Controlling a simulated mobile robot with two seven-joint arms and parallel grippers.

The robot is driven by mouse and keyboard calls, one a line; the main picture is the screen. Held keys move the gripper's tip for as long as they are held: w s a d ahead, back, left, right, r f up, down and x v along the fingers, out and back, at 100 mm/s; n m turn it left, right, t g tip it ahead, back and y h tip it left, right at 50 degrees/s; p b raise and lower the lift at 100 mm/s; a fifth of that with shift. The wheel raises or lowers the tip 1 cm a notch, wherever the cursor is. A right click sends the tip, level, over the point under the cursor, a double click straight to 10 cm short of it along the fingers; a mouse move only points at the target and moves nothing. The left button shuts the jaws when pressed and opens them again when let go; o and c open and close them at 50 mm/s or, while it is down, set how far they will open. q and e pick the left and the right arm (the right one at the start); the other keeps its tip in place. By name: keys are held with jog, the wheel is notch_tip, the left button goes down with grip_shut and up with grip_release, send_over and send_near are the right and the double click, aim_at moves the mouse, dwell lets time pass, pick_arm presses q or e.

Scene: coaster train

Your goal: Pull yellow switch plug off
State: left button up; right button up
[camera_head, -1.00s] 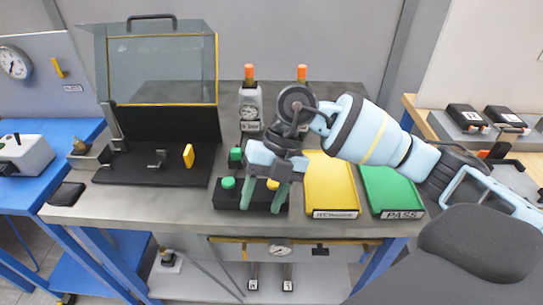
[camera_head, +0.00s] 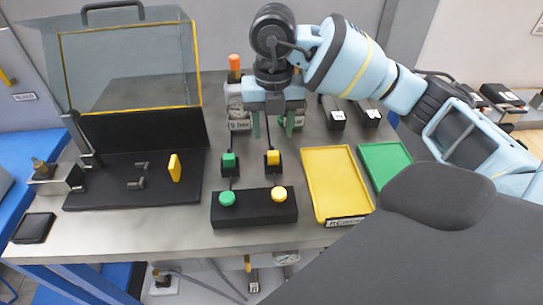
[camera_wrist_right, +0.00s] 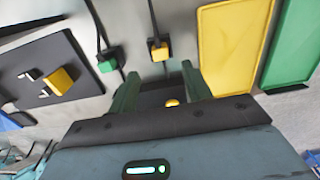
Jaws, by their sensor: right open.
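The yellow switch plug (camera_head: 273,158) is a small yellow block on a black base with a black cable, behind the black button box (camera_head: 254,208). It appears seated on its base. A similar green plug (camera_head: 229,161) stands to its left. The box carries a green button and a yellow button (camera_head: 279,194). My right gripper (camera_head: 273,124) is open and empty, its fingers pointing down, and shows beyond the plugs in the head view. In the right wrist view, the yellow plug (camera_wrist_right: 159,50) lies beyond the spread fingers (camera_wrist_right: 160,88), apart from them. My left gripper is not in view.
A yellow tray (camera_head: 343,202) and a green tray (camera_head: 385,160) lie right of the box. A black fixture with an open clear lid (camera_head: 130,65) and a yellow tab (camera_head: 174,168) stands left. Orange-topped gauges and black blocks stand behind.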

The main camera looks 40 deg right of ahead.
aim_at(273, 152)
jog(key=shift+f, duration=0.9)
jog(key=shift+w+d+f, duration=0.15)
jog(key=shift+f, duration=2.45)
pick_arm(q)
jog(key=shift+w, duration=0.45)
pick_arm(e)
jog(key=c, duration=1.1)
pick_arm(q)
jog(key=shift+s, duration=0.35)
pick_arm(e)
jog(key=shift+o, duration=0.2)
jog(key=shift+r, duration=0.15)
grip_shut()
